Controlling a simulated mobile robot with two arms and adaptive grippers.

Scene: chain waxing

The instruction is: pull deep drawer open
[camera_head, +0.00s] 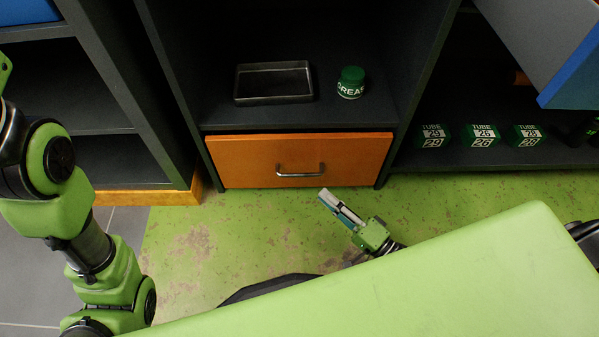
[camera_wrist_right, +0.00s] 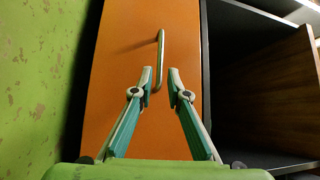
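The deep drawer (camera_head: 240,160) has an orange front and sits shut at the bottom of the dark cabinet. Its metal bar handle (camera_head: 300,171) is at the middle of the front. My right gripper (camera_head: 324,194) is just in front of and below the handle in the head view, apart from it. The drawer front (camera_wrist_right: 115,60) fills the middle there. My left arm shows at the left of the head view, its gripper out of sight.
A metal tray (camera_head: 243,99) and a green grease jar (camera_head: 351,82) stand on the shelf above the drawer. Several green tube boxes (camera_head: 481,136) stand on the right shelf. The green floor (camera_head: 200,230) before the drawer is clear apart from my arm and body.

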